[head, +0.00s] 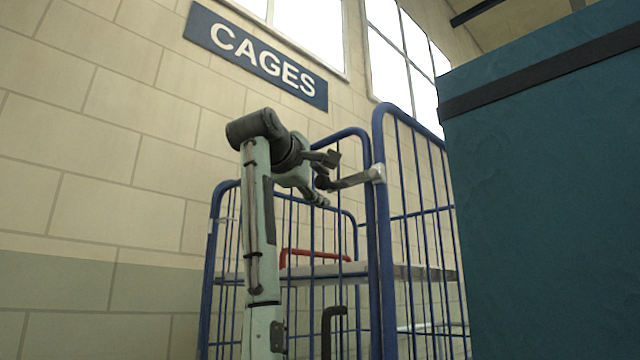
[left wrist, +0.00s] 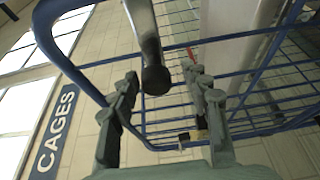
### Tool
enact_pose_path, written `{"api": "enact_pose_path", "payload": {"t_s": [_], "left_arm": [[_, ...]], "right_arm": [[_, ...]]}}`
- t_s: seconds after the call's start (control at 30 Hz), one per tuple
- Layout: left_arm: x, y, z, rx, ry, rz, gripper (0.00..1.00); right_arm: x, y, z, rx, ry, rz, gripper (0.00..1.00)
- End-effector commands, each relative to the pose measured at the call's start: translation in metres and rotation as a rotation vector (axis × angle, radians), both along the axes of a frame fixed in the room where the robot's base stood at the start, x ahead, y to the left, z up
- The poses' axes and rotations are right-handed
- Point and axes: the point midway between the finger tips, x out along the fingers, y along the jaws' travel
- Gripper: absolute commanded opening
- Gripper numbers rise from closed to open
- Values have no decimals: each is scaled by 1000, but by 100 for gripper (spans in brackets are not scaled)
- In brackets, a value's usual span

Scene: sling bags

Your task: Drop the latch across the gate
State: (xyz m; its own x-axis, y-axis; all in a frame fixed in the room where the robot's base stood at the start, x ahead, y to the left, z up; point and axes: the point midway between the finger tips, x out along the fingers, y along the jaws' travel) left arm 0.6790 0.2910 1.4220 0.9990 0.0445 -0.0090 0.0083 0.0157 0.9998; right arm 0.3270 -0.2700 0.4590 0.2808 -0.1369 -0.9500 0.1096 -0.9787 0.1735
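The latch (head: 352,180) is a pale metal bar with a black knob on its end. It is mounted by a bracket on a tall blue post and sticks out left, nearly level. The blue barred gate (head: 341,136) stands beside that post; I cannot tell whether the bar touches it. My left gripper (head: 328,180) is open, its fingers above and below the knob. In the left wrist view the latch (left wrist: 143,28) comes down from the top, with its knob between the spread fingertips of my left gripper (left wrist: 160,76). My right gripper is not in view.
A large teal thing with a dark band (head: 545,190) fills the right side, close to the cage. Inside the cage are a grey shelf (head: 425,272) and a red bar (head: 315,253). A block wall with a CAGES sign (head: 258,55) stands behind.

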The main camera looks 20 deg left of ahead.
Motion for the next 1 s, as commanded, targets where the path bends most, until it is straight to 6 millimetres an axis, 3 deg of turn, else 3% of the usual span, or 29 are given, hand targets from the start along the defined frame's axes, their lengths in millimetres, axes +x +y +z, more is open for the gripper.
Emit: {"api": "enact_pose_path", "payload": {"t_s": [0.33, 0.7, 1.0], "left_arm": [[-12, -1, 2, 1, -5, 0, 47], [-87, -4, 2, 1, -5, 0, 47], [-119, -5, 2, 0, -2, 0, 47]], "right_arm": [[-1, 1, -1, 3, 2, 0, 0], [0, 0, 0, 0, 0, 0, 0], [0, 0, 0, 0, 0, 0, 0]]}}
